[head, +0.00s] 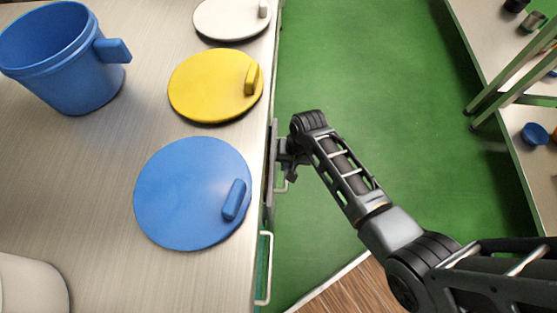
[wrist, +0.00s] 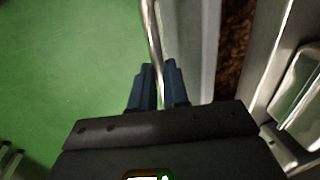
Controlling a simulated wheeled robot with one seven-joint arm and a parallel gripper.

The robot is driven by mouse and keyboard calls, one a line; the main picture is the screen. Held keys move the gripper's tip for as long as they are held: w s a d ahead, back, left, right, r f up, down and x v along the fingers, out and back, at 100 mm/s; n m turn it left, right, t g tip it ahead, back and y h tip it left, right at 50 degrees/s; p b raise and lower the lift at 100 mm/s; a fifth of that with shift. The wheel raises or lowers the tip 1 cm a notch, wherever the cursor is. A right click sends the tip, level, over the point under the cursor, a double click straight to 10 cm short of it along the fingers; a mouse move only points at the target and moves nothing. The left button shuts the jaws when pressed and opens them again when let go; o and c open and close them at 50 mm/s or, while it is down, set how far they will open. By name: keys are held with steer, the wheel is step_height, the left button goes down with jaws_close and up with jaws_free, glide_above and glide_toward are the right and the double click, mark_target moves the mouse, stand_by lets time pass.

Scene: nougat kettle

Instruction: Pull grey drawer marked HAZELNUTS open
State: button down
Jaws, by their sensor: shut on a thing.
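The grey drawer shows in the wrist view as a pale front (wrist: 205,45) with a strip of brown contents behind it, so it stands partly open. In the head view its front (head: 270,180) juts slightly past the worktop edge. Its metal bar handle (wrist: 152,30) runs between the blue fingertips of my gripper (wrist: 160,70), which is shut on it. In the head view my gripper (head: 284,164) is at the drawer front, beside the worktop edge. I cannot see the HAZELNUTS marking.
Another bar handle (head: 265,268) sticks out nearer along the same cabinet. On the worktop (head: 110,140) are a blue jug (head: 65,65) and blue (head: 185,190), yellow (head: 205,85) and white (head: 225,18) lids. Green floor (head: 400,110) is clear before the drawer.

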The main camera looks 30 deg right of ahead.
steer(key=s+d+p, duration=0.4)
steer(key=s+d, duration=0.8)
steer(key=d, duration=0.5)
steer(key=shift+s, duration=0.1)
steer(key=c, duration=1.1)
jaws_free()
steer(key=shift+s+d+r+p, duration=0.2)
steer(key=shift+r+p, duration=0.1)
steer(key=shift+r, duration=0.95)
steer(key=shift+s+d+r+p, duration=0.15)
steer(key=shift+r+p, duration=0.15)
steer(key=shift+r, duration=1)
steer(key=shift+s+d+r+p, duration=0.1)
steer(key=shift+d+r+p, duration=0.15)
steer(key=shift+r, duration=1)
